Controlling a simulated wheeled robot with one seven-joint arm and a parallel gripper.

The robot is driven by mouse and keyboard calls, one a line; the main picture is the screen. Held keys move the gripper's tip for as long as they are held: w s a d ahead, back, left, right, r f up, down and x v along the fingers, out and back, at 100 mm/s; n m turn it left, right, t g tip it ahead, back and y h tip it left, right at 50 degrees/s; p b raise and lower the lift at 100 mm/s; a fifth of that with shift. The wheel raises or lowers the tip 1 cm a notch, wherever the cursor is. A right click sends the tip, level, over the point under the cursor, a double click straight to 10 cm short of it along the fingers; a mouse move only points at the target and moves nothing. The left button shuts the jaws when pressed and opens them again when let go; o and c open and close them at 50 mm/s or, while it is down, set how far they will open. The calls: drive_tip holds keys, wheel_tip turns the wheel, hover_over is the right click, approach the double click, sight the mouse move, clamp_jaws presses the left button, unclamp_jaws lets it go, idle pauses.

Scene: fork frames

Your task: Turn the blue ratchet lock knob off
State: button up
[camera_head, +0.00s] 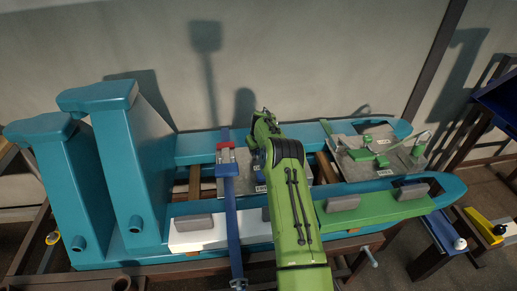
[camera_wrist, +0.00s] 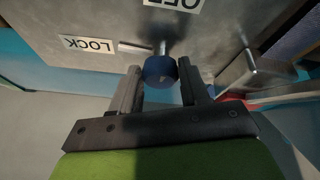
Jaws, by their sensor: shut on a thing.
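In the wrist view, the blue ratchet lock knob (camera_wrist: 160,70) sits on a short metal stem that comes out of a grey metal plate (camera_wrist: 105,22). My gripper (camera_wrist: 159,75) has one dark finger on each side of the knob and is shut on it. A white LOCK label (camera_wrist: 88,45) lies left of the knob, and a partly cut-off OFF label (camera_wrist: 174,4) lies above it. Both labels appear upside down. A short slot runs from the stem towards LOCK. In the head view, my green arm reaches towards the bench and hides the knob and fingertips.
A metal block (camera_wrist: 246,72) stands right of my gripper in the wrist view. In the head view, large teal uprights (camera_head: 125,165) stand left, a blue bar with a red clamp (camera_head: 226,160) is close left of my arm, and a grey plate with green parts (camera_head: 385,150) lies right.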

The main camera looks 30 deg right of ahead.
drive_tip(key=m, duration=0.1)
drive_tip(key=m+h, duration=0.1)
drive_tip(key=m, duration=0.2)
drive_tip(key=shift+w+a+g, duration=0.15)
drive_tip(key=shift+a+g, duration=0.1)
drive_tip(key=shift+g, duration=0.15)
drive_tip(key=shift+w+m+g+h, duration=0.1)
drive_tip(key=shift+m+g+h, duration=0.5)
drive_tip(key=shift+m, duration=1)
drive_tip(key=o, duration=1.1)
drive_tip(key=shift+c, duration=0.2)
drive_tip(key=p+v, duration=0.4)
drive_tip(key=v, duration=1.1)
drive_tip(key=shift+a+r, duration=0.3)
